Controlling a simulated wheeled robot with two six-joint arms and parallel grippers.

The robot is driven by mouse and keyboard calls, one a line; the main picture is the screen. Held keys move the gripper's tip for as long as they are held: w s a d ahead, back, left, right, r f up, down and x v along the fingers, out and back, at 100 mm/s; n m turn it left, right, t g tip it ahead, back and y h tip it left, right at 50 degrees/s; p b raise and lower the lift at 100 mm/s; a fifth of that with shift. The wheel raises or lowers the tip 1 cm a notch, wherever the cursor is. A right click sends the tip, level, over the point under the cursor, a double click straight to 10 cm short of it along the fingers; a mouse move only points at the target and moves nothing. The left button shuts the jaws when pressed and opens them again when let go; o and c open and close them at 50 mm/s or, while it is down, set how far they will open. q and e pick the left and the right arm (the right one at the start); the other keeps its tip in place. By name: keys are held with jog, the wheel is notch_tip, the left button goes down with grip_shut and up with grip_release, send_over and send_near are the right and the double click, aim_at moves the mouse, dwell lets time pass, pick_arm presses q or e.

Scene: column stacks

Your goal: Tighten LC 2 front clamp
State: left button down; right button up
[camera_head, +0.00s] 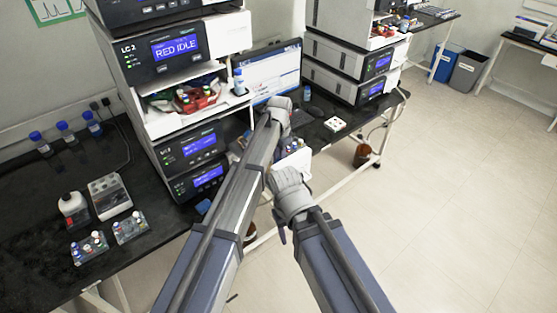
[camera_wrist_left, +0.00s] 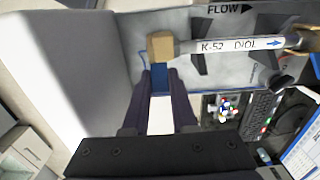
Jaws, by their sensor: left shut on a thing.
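The LC 2 stack (camera_head: 128,75) stands at the left of the head view; its screen reads RED IDLE. In the left wrist view a white column (camera_wrist_left: 225,46) labelled K-52 DIOL lies across a pale panel marked FLOW. Its left end has a tan fitting (camera_wrist_left: 160,46), its right end a brass-coloured one (camera_wrist_left: 303,38). My left gripper (camera_wrist_left: 161,82) is shut on a blue piece (camera_wrist_left: 161,77) just below the tan fitting. In the head view its fingers are hidden beyond the wrist. My right gripper (camera_head: 283,236) hangs lower, in front of the bench; its jaws are not clear.
A red vial tray (camera_head: 196,98) sits in the stack's open bay. Blue-capped bottles (camera_head: 66,132), a white box (camera_head: 110,196) and vial racks (camera_head: 89,247) stand on the left bench. A second stack (camera_head: 345,70) is behind on the right.

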dwell(0.4)
pick_arm(q)
jog(key=c, duration=0.7)
grip_release()
notch_tip(320, 180, up, 8)
jog(key=p, duration=0.8)
jog(key=shift+f, duration=0.1)
